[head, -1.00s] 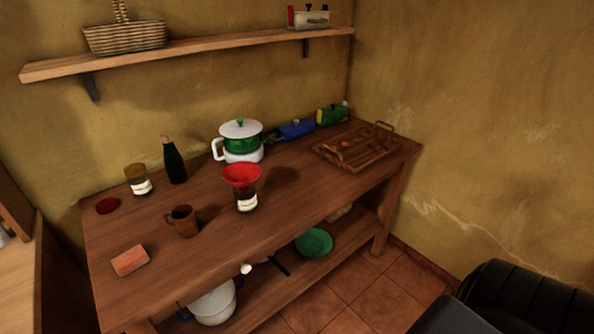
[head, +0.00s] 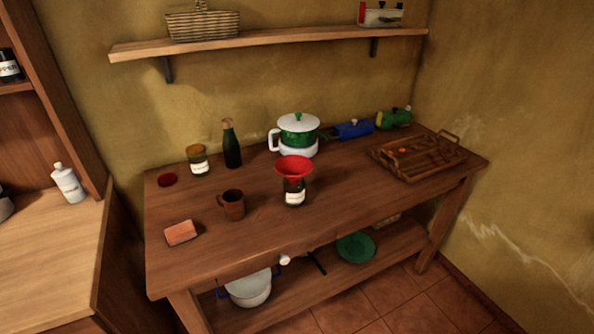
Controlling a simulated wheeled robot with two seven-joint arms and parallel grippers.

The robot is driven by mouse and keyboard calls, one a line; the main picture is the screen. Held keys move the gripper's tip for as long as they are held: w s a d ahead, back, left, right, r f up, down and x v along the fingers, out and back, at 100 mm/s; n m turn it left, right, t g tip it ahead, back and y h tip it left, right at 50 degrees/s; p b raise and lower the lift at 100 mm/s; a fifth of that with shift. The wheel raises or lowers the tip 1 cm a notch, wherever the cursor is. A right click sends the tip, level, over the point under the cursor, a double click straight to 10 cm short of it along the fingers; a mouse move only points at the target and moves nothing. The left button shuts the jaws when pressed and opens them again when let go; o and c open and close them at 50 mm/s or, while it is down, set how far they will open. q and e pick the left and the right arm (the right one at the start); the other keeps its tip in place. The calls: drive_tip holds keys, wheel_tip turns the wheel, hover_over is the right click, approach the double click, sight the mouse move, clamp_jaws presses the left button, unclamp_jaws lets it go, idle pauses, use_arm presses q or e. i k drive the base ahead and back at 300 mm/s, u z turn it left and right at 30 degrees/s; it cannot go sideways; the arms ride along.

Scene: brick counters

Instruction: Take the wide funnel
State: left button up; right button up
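A red wide funnel (head: 294,168) sits upright in the mouth of a dark glass jar (head: 294,194) with a white label. The jar stands on the wooden table (head: 215,266), near the middle of its top. The funnel's lower part is hidden inside or behind the jar's rim. Neither of my grippers shows in the head view.
Around the funnel are a brown mug (head: 231,205), a green bottle (head: 231,147), a labelled jar (head: 198,160), a green pot (head: 298,135), a wooden tray (head: 418,158) and an orange block (head: 181,233). A wall shelf (head: 270,40) hangs above.

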sight(293, 168)
drive_tip(key=z, duration=1.8)
drive_tip(key=i, duration=3)
drive_tip(key=u, duration=3.1)
drive_tip(key=i, duration=0.35)
drive_tip(key=u, duration=0.1)
